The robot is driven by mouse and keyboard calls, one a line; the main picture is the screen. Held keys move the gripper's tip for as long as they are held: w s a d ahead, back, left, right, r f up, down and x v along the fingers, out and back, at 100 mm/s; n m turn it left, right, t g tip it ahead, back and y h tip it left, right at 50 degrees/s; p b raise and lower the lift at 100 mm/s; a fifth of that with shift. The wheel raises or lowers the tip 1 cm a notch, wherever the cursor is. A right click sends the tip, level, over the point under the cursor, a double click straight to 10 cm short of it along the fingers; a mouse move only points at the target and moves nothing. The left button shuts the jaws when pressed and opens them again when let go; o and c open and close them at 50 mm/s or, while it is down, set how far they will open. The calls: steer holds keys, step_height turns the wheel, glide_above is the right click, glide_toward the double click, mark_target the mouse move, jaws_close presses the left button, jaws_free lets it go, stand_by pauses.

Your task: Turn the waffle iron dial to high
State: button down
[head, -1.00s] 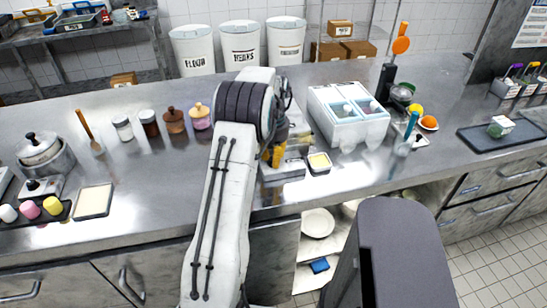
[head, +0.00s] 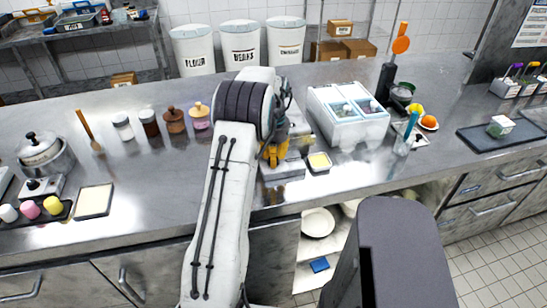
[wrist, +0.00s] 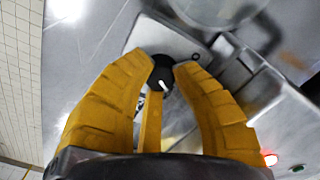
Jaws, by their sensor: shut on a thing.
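The waffle iron (head: 283,171) sits on the counter, its grey base showing beside my arm and the rest largely hidden behind it. In the wrist view its black dial (wrist: 158,74) has a white pointer mark and stands on a light grey plate (wrist: 165,40). In the head view my gripper (head: 274,154) is at the waffle iron, and the dial is hidden. I cannot read any setting marks around the dial.
A small tray of pale yellow batter or butter (head: 319,161) lies just right of the waffle iron. A white two-lid container (head: 347,125) stands behind it to the right. Several jars (head: 174,121) stand to the left.

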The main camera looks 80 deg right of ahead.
steer(key=c, duration=1.3)
jaws_free()
steer(key=shift+f, duration=0.15)
steer(key=shift+o, duration=0.2)
step_height(320, 180, up, 12)
steer(key=shift+o, duration=1.5)
steer(key=shift+f+n, duration=0.2)
steer(key=shift+n, duration=0.1)
step_height(320, 180, down, 4)
steer(key=n, duration=0.4)
steer(key=shift+f+p, duration=0.25)
steer(key=shift+p, duration=0.15)
steer(key=shift+f, duration=3.5)
